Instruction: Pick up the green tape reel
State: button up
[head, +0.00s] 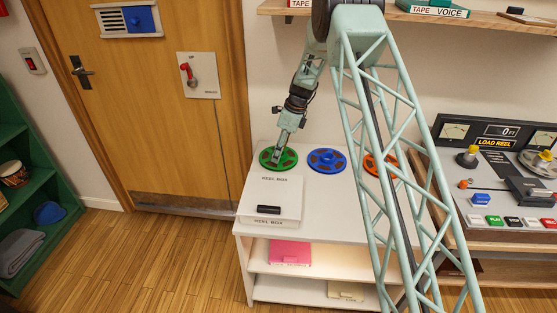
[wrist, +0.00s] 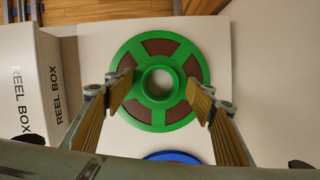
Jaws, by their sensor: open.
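The green tape reel (head: 278,158) lies flat at the back left of the white shelf unit's top. My gripper (head: 279,143) is over it, pointing down. In the wrist view the green reel (wrist: 125,62) shows brown sections and a round centre hole. My gripper (wrist: 160,100) is open there, with one ribbed finger on each side of the hub. The fingertips overlap the reel in the picture. I cannot tell whether they touch it. Nothing is between the fingers except the view of the reel below.
A blue reel (head: 326,160) lies close to the right, and an orange reel (head: 375,165) lies beyond it, partly behind my arm. The white reel box (head: 270,195) stands just in front of the green reel. The wall is close behind. A tape machine (head: 500,180) stands at the right.

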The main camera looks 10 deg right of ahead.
jog(key=shift+c, duration=0.2)
dwell(0.3)
jog(key=c, duration=1.1)
jog(key=shift+r, duration=0.15)
notch_tip(320, 180, up, 10)
jog(key=p, duration=0.2)
jog(key=shift+p, duration=0.3)
